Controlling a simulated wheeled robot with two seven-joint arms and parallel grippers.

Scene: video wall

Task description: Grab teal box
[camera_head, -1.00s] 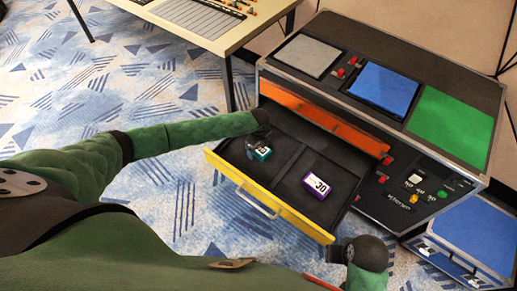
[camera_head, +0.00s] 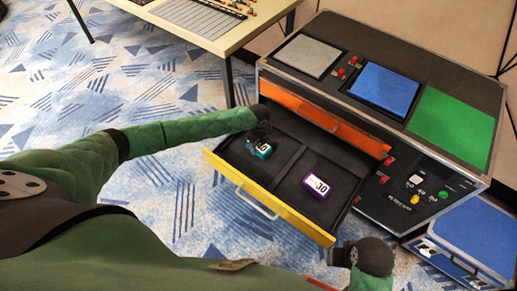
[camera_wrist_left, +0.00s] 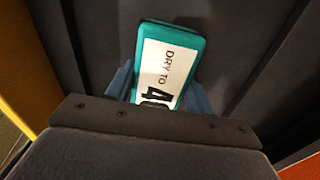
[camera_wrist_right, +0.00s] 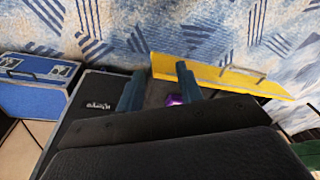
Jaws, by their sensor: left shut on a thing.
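The teal box (camera_head: 262,150) has a white label with black print and is in the left compartment of the open yellow-fronted drawer (camera_head: 240,202). My left gripper (camera_head: 260,138) is shut on it. In the left wrist view the teal box (camera_wrist_left: 168,62) sits between the two fingers, its label reading "DRY TO" and part of a number. My right gripper (camera_wrist_right: 158,88) is open and empty, outside the drawer near its front right corner in the head view. I cannot tell how far the teal box is off the drawer floor.
A purple box (camera_head: 318,186) marked 30 lies in the right compartment, past a low divider. An orange drawer (camera_head: 325,120) above sticks out a little. The dark console (camera_head: 385,95) carries coloured panels. A blue case (camera_head: 465,235) stands at right, a table (camera_head: 215,25) behind.

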